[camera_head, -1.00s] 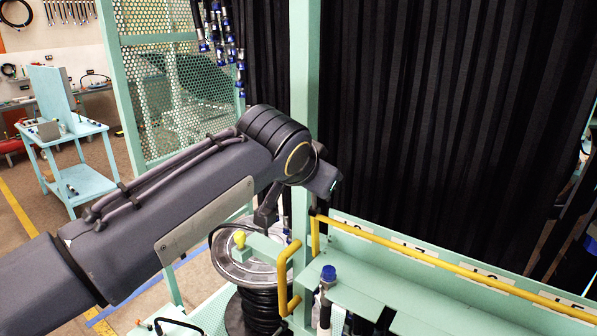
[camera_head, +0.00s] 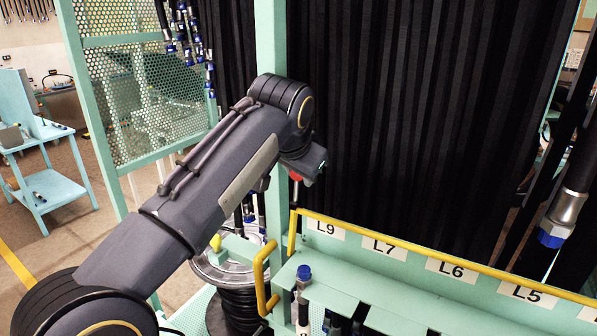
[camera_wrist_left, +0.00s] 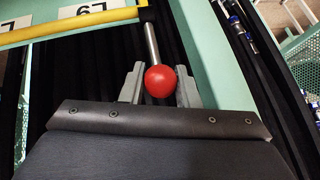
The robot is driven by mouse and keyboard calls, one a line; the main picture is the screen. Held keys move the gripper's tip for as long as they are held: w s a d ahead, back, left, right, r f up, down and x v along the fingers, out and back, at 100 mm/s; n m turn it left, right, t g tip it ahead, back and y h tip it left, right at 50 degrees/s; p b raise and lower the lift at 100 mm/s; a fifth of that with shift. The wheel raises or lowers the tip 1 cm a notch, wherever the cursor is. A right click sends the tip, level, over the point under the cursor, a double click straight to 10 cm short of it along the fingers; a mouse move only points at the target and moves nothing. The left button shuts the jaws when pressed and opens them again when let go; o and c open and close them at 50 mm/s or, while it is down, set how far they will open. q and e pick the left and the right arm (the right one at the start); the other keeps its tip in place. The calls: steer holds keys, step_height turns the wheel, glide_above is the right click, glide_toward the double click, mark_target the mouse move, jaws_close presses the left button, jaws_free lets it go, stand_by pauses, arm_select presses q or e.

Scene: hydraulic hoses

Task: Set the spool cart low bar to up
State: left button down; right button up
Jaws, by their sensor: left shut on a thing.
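A yellow bar (camera_head: 440,250) runs low along the green cart frame in front of the labels L9 to L5. In the left wrist view the yellow bar (camera_wrist_left: 70,27) crosses the top left, and a metal rod with a red ball knob (camera_wrist_left: 160,82) sticks out near its end. My left gripper (camera_wrist_left: 160,85) has its grey fingers on both sides of the knob and is shut on it. In the head view only a bit of the red knob (camera_head: 296,176) shows below my left gripper (camera_head: 300,172); my wrist hides the rest. My right gripper is not in view.
A green post (camera_head: 272,50) stands right behind my left wrist. A yellow hooped handle (camera_head: 262,280) and a hose spool (camera_head: 235,305) are below. A hose with a blue fitting (camera_head: 556,235) hangs at the right.

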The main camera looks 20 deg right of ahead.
arm_select(q)
steer(key=shift+f, duration=0.25)
steer(key=c, duration=1.1)
jaws_free()
steer(key=shift+r, duration=0.1)
steer(key=shift+c, duration=0.2)
steer(key=v, duration=0.8)
